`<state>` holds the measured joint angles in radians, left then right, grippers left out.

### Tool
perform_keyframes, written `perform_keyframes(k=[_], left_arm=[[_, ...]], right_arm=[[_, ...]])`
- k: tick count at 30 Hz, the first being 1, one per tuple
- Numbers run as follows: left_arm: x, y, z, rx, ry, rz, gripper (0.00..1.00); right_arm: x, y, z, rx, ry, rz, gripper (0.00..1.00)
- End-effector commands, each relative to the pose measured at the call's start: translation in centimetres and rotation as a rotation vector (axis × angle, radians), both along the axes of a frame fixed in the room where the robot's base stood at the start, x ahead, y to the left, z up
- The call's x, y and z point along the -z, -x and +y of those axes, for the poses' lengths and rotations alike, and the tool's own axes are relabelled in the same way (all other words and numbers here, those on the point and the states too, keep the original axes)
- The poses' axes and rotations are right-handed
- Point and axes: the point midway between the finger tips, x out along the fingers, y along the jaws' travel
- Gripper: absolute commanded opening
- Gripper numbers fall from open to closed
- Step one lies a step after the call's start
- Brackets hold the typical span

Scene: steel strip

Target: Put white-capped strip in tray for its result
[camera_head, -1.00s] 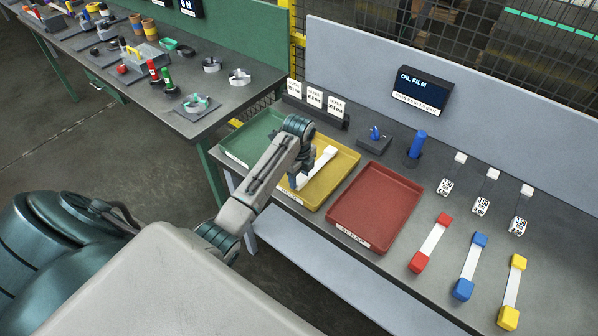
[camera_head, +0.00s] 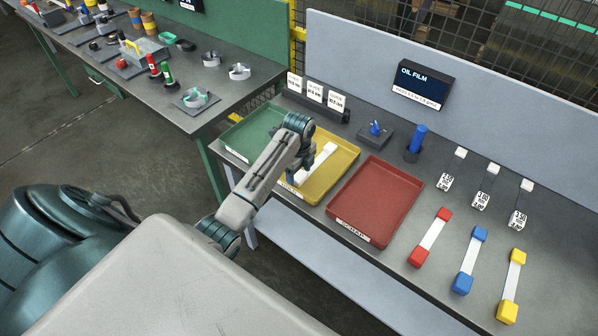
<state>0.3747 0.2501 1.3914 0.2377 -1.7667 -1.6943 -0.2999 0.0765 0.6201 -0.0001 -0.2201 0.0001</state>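The white-capped strip (camera_head: 317,162) lies at a slant in the yellow tray (camera_head: 345,165), with a white block at each end. My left arm reaches in from the left over the green and yellow trays. Its gripper (camera_head: 307,158) is low over the yellow tray, beside the strip. My own wrist hides the fingertips, so I cannot tell whether they are open or touch the strip. The green tray (camera_head: 240,140) is left of the yellow one and the red tray (camera_head: 375,200) is right of it. My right gripper is not in view.
Red-capped (camera_head: 430,237), blue-capped (camera_head: 470,260) and yellow-capped (camera_head: 511,285) strips lie at the right. Behind are white-topped pieces with printed labels, a blue cylinder (camera_head: 416,139), a card holder (camera_head: 318,103) and an "OIL FILM" display (camera_head: 421,85). A second bench (camera_head: 130,85) stands at the left.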

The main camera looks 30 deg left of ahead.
Motion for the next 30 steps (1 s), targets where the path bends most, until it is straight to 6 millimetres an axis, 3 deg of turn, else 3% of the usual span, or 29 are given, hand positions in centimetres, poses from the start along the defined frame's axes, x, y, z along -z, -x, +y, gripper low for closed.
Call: perform_keyframes(k=[19,23,30], left_arm=[[-0.4,0.0,0.0,0.0,0.0,0.001,0.7],[-2.2,-0.1,0.1,0.0,-0.002,-0.003,0.7],[-7.8,-0.1,0.1,0.0,-0.002,-0.004,0.7]], right_arm=[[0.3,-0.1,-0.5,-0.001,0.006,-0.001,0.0],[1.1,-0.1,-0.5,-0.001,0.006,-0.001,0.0],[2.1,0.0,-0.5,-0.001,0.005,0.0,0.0]])
